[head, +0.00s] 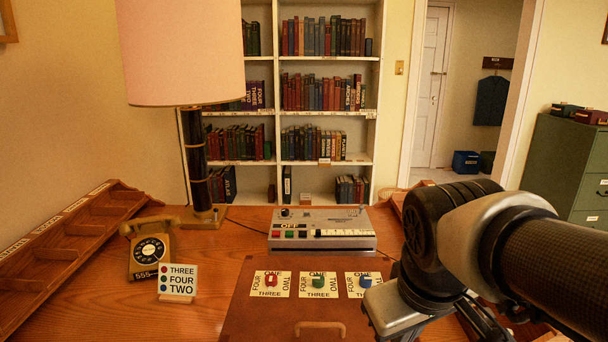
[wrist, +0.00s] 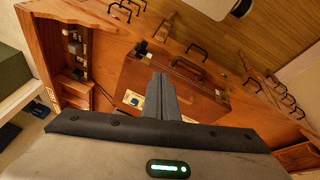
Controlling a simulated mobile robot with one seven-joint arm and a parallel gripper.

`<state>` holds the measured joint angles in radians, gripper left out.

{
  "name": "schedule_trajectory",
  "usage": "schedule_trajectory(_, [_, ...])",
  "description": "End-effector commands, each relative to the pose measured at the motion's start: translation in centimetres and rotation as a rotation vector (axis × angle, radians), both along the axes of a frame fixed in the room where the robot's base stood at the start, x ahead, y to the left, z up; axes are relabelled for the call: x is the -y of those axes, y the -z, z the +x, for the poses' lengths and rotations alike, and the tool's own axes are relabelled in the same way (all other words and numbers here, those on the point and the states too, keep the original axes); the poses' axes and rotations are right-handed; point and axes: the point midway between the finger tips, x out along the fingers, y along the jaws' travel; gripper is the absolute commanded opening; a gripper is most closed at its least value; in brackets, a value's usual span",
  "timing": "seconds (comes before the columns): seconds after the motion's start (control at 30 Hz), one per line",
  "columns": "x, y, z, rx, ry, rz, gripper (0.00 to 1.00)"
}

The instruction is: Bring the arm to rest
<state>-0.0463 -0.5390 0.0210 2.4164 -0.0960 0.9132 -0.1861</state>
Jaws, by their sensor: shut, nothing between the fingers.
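My arm (head: 480,245) reaches in from the right side of the head view, over the right part of the desk. It hides part of the desk's right side. My gripper (wrist: 160,76) shows in the wrist view with its two grey fingers together and nothing between them. In that view the fingers overlap the brown case (wrist: 190,85) on the desk; I cannot tell how far above it they are.
The wooden desk (head: 110,290) bears a lamp (head: 195,150), a yellow telephone (head: 150,248), a sign (head: 178,280), a grey console (head: 322,232) and a brown board (head: 250,320) with three knobs on cards. Bookshelves (head: 275,60) stand behind. A green cabinet (head: 565,160) stands right.

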Motion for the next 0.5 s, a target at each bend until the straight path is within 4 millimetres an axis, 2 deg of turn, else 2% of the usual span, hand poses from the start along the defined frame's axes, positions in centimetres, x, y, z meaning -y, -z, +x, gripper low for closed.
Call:
schedule_trajectory(0.27, [-0.1,-2.0,-3.0,0.156,0.271,0.197,0.0])
schedule_trajectory(0.3, [-0.1,-4.0,-2.8,0.147,0.264,0.191,0.0])
schedule_trajectory(0.5, [-0.1,-8.3,-2.8,0.143,0.258,0.187,0.0])
